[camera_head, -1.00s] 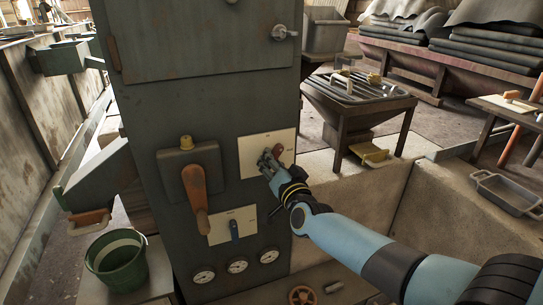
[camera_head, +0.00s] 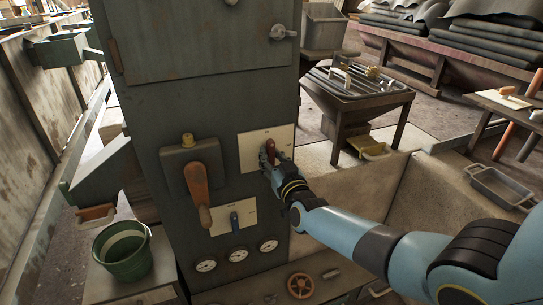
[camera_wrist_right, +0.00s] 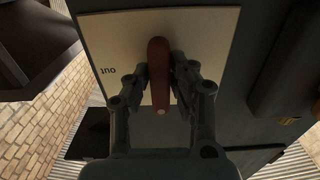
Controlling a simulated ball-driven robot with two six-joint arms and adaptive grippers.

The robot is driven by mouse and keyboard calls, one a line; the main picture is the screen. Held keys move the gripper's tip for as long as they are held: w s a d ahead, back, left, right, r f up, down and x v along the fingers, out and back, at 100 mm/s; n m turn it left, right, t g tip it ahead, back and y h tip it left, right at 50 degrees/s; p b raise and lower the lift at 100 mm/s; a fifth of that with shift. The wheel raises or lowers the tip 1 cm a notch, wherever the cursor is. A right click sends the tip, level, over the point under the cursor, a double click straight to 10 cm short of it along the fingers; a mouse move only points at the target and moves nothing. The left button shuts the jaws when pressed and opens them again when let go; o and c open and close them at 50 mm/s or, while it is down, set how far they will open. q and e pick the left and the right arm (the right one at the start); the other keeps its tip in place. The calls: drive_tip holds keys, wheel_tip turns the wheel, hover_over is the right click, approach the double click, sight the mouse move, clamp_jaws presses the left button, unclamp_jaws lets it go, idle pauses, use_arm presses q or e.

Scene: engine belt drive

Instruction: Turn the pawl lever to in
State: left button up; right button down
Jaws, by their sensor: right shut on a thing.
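The pawl lever, a small dark red handle (camera_head: 270,147), sits on a cream plate (camera_head: 254,153) on the front of the dark cabinet. It stands roughly upright in the head view. My right gripper (camera_head: 268,160) is shut on it from the front right. In the right wrist view the red lever (camera_wrist_right: 158,62) lies between the two fingers of the right gripper (camera_wrist_right: 160,78). The word OUT shows upside down on the plate (camera_wrist_right: 107,40) left of the lever. No IN mark is readable. My left gripper is not in view.
A large orange-brown lever (camera_head: 197,190) hangs left of the plate. A smaller plate with a blue lever (camera_head: 235,221) is below, above several gauges (camera_head: 238,254). A red handwheel (camera_head: 300,285) is low down. A green bucket (camera_head: 122,253) stands at left.

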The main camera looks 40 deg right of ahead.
drive_tip(key=shift+f, duration=0.1)
idle(0.3)
drive_tip(key=c, duration=1.2)
unclamp_jaws()
drive_tip(key=shift+s, duration=0.15)
drive_tip(key=v, duration=1.2)
